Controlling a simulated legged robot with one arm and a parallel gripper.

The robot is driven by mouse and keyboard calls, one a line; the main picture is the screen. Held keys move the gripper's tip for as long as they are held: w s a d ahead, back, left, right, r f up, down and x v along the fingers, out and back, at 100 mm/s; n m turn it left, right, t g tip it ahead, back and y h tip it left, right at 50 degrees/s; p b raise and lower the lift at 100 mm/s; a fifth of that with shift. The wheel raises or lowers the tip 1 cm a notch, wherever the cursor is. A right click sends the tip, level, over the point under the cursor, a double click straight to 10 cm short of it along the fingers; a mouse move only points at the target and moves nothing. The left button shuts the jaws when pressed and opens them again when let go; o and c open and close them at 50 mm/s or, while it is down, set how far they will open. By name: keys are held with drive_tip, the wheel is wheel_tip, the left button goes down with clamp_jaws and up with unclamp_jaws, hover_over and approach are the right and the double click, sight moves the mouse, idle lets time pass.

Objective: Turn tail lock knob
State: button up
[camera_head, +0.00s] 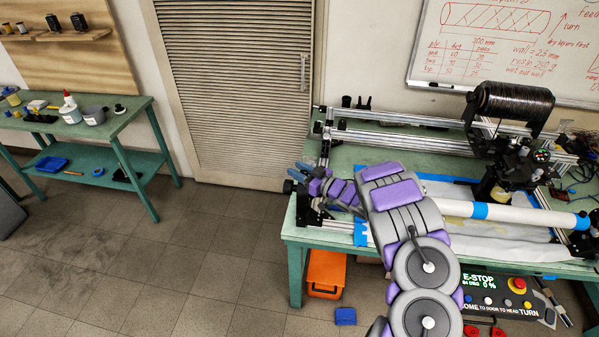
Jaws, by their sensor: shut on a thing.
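My purple and grey arm reaches over the winding machine on the green table. My gripper (298,174), with blue-grey fingers, is at the machine's left end. It is shut on the tail lock knob (289,187), a small dark round part at the outer left side of the end support. The fingers and wrist hide most of the contact, and the knob's angle cannot be told. The white mandrel tube (510,214) with blue tape bands runs level to the right, its left part hidden behind my arm.
A black tow spool (512,101) sits on the carriage at the right. Two silver rails (400,138) run behind the mandrel. An orange bin (326,272) stands under the table. An E-stop panel (500,292) is at the lower right. The floor at left is clear.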

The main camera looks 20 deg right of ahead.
drive_tip(key=shift+n+g+y, duration=0.5)
drive_tip(key=shift+n+y, duration=0.2)
drive_tip(key=shift+y, duration=0.3)
drive_tip(key=o, duration=1)
drive_tip(key=shift+c, duration=0.2)
drive_tip(key=v, duration=1.7)
drive_tip(key=shift+d, duration=0.25)
drive_tip(key=shift+s, duration=0.1)
